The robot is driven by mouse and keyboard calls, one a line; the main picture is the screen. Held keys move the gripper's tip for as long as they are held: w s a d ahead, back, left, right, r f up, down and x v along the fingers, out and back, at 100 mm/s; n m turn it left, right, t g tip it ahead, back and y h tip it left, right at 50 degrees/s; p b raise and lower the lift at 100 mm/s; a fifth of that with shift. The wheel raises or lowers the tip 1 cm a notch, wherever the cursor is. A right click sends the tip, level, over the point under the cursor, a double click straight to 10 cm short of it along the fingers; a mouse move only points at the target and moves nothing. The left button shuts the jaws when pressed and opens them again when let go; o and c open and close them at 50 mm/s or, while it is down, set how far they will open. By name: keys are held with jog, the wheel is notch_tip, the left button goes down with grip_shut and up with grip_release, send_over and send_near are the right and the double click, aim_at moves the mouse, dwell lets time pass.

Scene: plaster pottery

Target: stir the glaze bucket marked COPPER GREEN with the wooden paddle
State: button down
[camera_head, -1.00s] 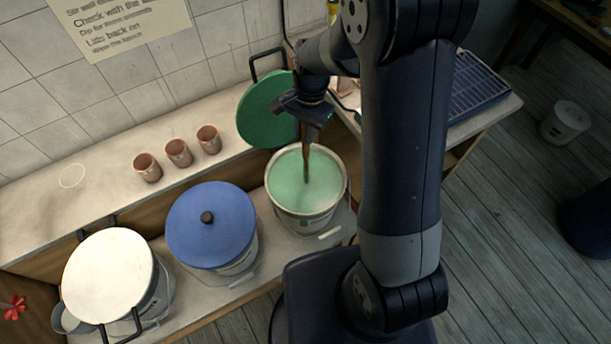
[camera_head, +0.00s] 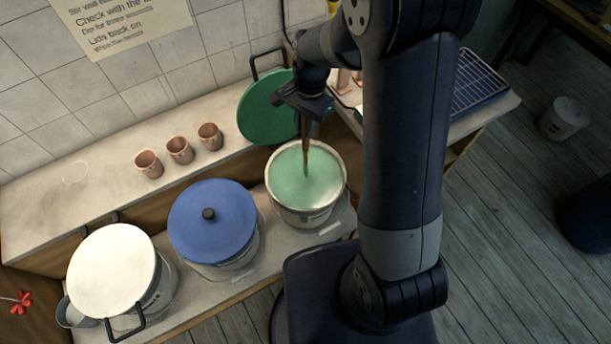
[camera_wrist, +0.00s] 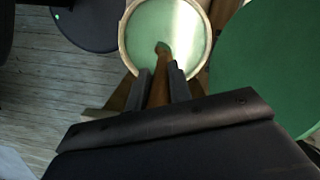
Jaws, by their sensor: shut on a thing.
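An open bucket of pale green glaze (camera_head: 322,182) stands on the low shelf in the head view; it also shows in the wrist view (camera_wrist: 185,35). Any lettering on it is too small to read. My gripper (camera_head: 306,112) is above the bucket and shut on the wooden paddle (camera_head: 306,150). The paddle points down, close to upright, and its lower end is hidden in the glaze. In the wrist view the paddle (camera_wrist: 159,92) runs between the two fingers into the glaze. A green lid (camera_head: 266,110) leans against the wall behind the bucket.
A bucket with a blue lid (camera_head: 212,222) and one with a white lid (camera_head: 112,268) stand to the left. Three copper-coloured cups (camera_head: 180,150) stand on the upper ledge. A blue rack (camera_head: 478,84) lies at the right. A small white bucket (camera_head: 563,120) is on the floor.

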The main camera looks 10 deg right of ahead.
jog(key=shift+r, duration=0.15)
notch_tip(320, 180, up, 5)
jog(key=p, duration=0.4)
jog(key=shift+r, duration=2.4)
jog(key=shift+d+f, duration=0.1)
